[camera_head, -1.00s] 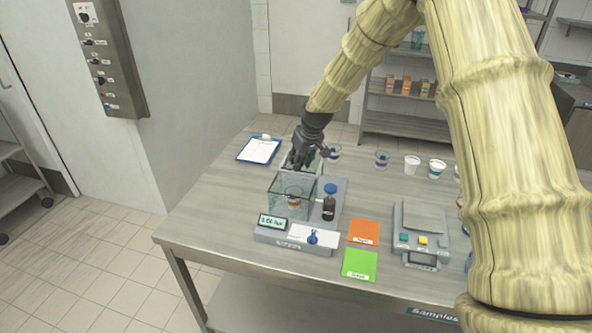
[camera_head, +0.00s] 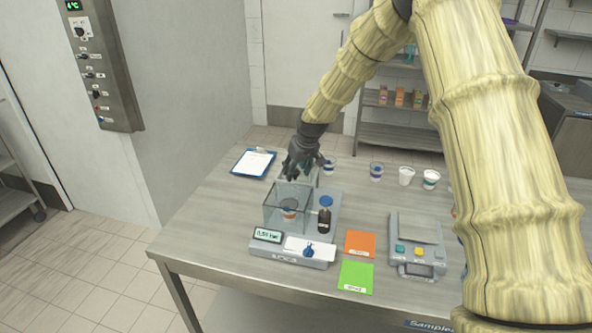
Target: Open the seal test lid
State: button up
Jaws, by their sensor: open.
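The seal tester (camera_head: 284,258) is a grey device near the table's left front, with a clear box chamber (camera_head: 273,218) on it. A cup (camera_head: 289,207) stands inside the chamber. A clear panel, seemingly the lid (camera_head: 312,178), stands raised at the chamber's back edge, partly hidden behind my gripper. My gripper (camera_head: 300,173) is open and empty at the back of the chamber, fingers pointing down. I cannot tell whether it touches the lid. A dark bottle with a blue cap (camera_head: 324,213) stands on the tester's right side. The tester's display (camera_head: 267,236) is lit.
A clipboard (camera_head: 254,162) lies behind the tester. Several cups (camera_head: 405,175) stand along the back. An orange card (camera_head: 360,243), a green card (camera_head: 356,277) and a scale (camera_head: 416,242) are to the right. A wall control panel (camera_head: 100,70) is at left.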

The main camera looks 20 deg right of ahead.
jog(key=v, duration=1.1)
jog(key=shift+r, duration=0.45)
